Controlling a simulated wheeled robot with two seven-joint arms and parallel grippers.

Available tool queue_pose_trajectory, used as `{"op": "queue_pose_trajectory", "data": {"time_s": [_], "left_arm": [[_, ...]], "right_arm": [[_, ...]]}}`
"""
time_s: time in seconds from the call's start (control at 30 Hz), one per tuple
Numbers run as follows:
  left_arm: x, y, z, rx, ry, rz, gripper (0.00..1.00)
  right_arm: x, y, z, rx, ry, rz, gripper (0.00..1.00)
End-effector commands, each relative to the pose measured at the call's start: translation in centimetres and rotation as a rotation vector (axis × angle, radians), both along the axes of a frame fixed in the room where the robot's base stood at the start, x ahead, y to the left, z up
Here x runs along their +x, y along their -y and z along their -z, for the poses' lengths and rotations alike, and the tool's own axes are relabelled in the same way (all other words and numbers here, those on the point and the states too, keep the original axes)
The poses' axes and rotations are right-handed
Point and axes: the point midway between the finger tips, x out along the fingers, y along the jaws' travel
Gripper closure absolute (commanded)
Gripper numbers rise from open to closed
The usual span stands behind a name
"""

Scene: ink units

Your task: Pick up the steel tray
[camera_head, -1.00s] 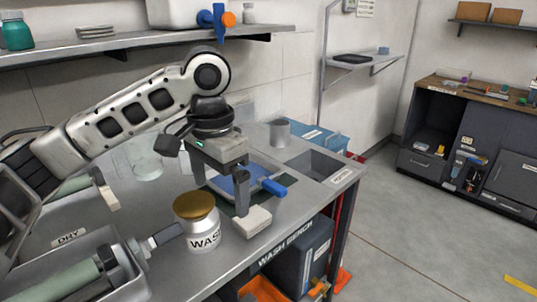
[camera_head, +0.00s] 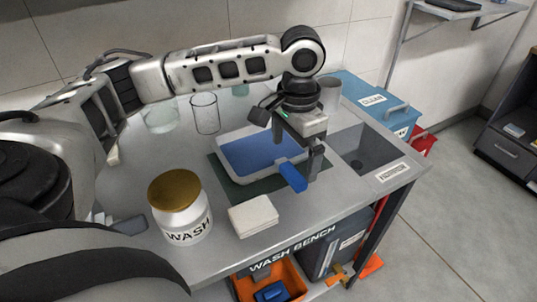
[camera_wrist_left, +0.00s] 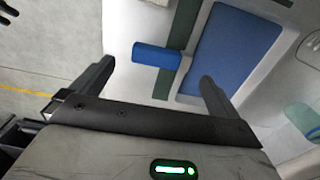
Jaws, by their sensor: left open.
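The steel tray (camera_head: 222,165) is a shallow pale tray with a blue inside, lying on a dark green mat (camera_head: 262,187) on the wash bench. Its blue handle (camera_head: 292,176) sticks out towards the bench's front edge. In the left wrist view the handle (camera_wrist_left: 157,57) appears between the two fingers, a little beyond their tips. My left gripper (camera_head: 297,152) is open and empty, pointing down over the handle end of the tray; one finger shows beside the handle in the head view. I cannot tell whether it touches. My right gripper is not in view.
Glass beakers (camera_head: 205,114) and a grey cup (camera_head: 331,95) stand behind. A sink (camera_head: 362,150) opens to the right. A blue bin (camera_head: 372,98) is beyond.

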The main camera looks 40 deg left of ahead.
Motion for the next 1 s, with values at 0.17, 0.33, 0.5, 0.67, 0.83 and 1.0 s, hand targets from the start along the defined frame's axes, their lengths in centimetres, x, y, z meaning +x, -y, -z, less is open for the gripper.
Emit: {"op": "queue_pose_trajectory", "data": {"time_s": [0.17, 0.33, 0.5, 0.67, 0.83, 1.0], "left_arm": [[0.0, 0.0, 1.3, 0.0, -0.001, -0.001, 0.0], [-0.1, -0.3, 3.3, 0.001, -0.003, -0.001, 0.0], [-0.1, -0.3, 5.7, 0.001, -0.002, 0.001, 0.0], [0.0, -0.3, 6.4, 0.0, 0.001, 0.001, 0.0], [0.0, -0.3, 6.4, 0.0, 0.0, 0.001, 0.0], [-0.1, -0.3, 6.3, 0.0, 0.0, 0.001, 0.36]], "right_arm": [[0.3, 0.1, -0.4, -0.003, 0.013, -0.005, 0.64], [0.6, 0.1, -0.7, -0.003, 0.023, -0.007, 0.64], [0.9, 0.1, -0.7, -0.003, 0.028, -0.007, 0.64], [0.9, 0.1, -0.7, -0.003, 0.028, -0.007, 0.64], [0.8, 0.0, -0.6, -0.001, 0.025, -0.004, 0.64], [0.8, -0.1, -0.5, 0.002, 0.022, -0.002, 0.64]]}}
